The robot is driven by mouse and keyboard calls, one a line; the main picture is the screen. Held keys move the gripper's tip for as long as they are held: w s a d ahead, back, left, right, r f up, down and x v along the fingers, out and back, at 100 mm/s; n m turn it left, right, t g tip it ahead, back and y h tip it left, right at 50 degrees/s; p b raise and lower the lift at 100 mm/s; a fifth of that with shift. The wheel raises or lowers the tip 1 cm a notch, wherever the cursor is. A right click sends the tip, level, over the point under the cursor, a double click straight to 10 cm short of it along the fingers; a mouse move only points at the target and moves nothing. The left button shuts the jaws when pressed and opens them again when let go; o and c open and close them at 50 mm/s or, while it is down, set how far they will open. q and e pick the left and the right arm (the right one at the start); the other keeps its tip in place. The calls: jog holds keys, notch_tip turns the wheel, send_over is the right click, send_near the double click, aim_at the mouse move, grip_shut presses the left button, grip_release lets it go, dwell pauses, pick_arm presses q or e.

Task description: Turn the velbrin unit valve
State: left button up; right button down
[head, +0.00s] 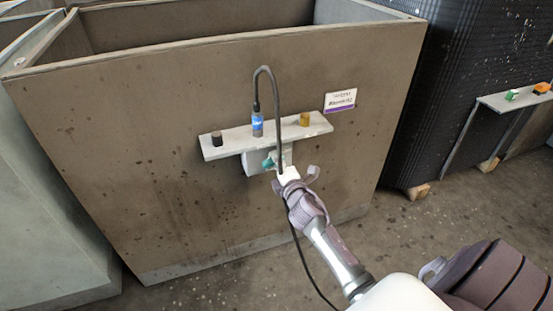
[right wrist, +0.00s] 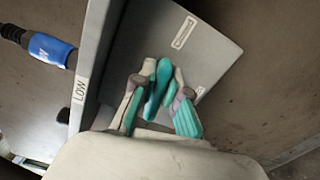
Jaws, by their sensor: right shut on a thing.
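The velbrin unit is a pale grey box (head: 251,163) under a small shelf on the brown bin's front wall. In the right wrist view its plate (right wrist: 195,45) carries a small label. A teal valve handle (right wrist: 156,92) stands between my right gripper's two teal-padded fingers. My right gripper (right wrist: 160,108) is shut on this handle. In the head view the right gripper (head: 280,171) reaches the box from below right, and its fingers hide most of the handle. How far the handle is turned cannot be told. My left gripper is not in view.
The shelf (head: 230,142) bears a black knob (head: 216,138), a blue-sleeved hose end (head: 257,124) and a yellow-brown knob (head: 304,119). A black hose (head: 277,90) loops above and hangs close to the gripper. A white sign (head: 340,100) is right of the shelf. Another shelf (head: 500,101) stands far right.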

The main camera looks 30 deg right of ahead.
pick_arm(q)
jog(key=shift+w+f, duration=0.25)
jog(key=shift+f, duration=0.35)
pick_arm(e)
jog(key=shift+f+m, duration=0.15)
jog(key=shift+m, duration=0.95)
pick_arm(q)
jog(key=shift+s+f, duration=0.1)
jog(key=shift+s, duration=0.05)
pick_arm(e)
jog(key=c, duration=1.2)
grip_release()
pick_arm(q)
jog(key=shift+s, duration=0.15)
pick_arm(e)
jog(key=v, duration=1.2)
jog(key=shift+s+d, duration=0.1)
jog(key=shift+f, duration=0.1)
